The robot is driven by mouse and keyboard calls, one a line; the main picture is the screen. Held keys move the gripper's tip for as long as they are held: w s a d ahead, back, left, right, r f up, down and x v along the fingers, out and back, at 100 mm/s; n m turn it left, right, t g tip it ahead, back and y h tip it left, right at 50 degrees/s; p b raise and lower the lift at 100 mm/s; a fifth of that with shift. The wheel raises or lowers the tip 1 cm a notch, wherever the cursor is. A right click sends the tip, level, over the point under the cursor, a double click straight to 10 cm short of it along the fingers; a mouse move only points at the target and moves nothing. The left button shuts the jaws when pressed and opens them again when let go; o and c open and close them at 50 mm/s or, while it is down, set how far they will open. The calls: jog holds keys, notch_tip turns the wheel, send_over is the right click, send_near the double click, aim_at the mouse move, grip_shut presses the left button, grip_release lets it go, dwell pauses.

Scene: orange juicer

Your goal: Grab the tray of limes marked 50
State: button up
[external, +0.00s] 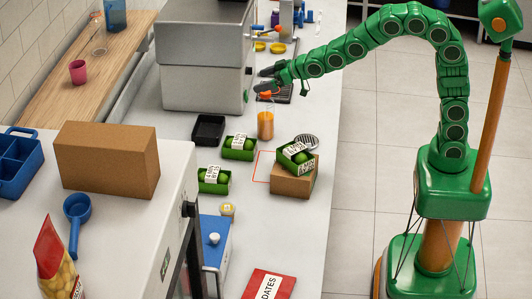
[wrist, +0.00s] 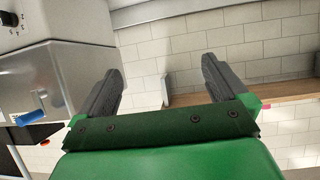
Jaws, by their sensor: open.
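Three green trays of limes with white printed labels show in the external view. One tray (external: 296,156) sits tilted on a small cardboard box (external: 291,184). A second tray (external: 238,148) and a third tray (external: 214,181) lie on the counter to its left. The label print is too small to tell which is marked 50. My gripper (external: 266,80) is open and empty, above the counter beyond the trays, near the grey machine. In the wrist view my gripper (wrist: 161,70) has both fingers apart, with only wall and shelf beyond; no tray shows there.
The grey machine (external: 205,75) stands at the back left of my gripper. A jar with orange contents (external: 265,125) stands between my gripper and the trays. A black tray (external: 208,130), a round metal strainer (external: 307,142) and a blue-white box (external: 215,242) are near.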

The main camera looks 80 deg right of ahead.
jog(key=w, duration=0.2)
send_near(245, 140)
jog(key=w, duration=0.1)
jog(key=w+f, duration=0.1)
jog(key=w, duration=0.1)
jog(key=shift+w+a+f+t, duration=0.1)
jog(key=shift+w+f+t, duration=0.15)
jog(key=shift+f+t, duration=0.15)
jog(key=shift+x, duration=1.85)
jog(key=shift+d+x, duration=0.1)
jog(key=shift+x, duration=0.95)
jog(key=shift+d+x, duration=0.15)
jog(key=shift+x, duration=0.9)
jog(key=shift+s+f, duration=0.1)
jog(key=shift+f, duration=0.05)
jog(key=c, duration=0.9)
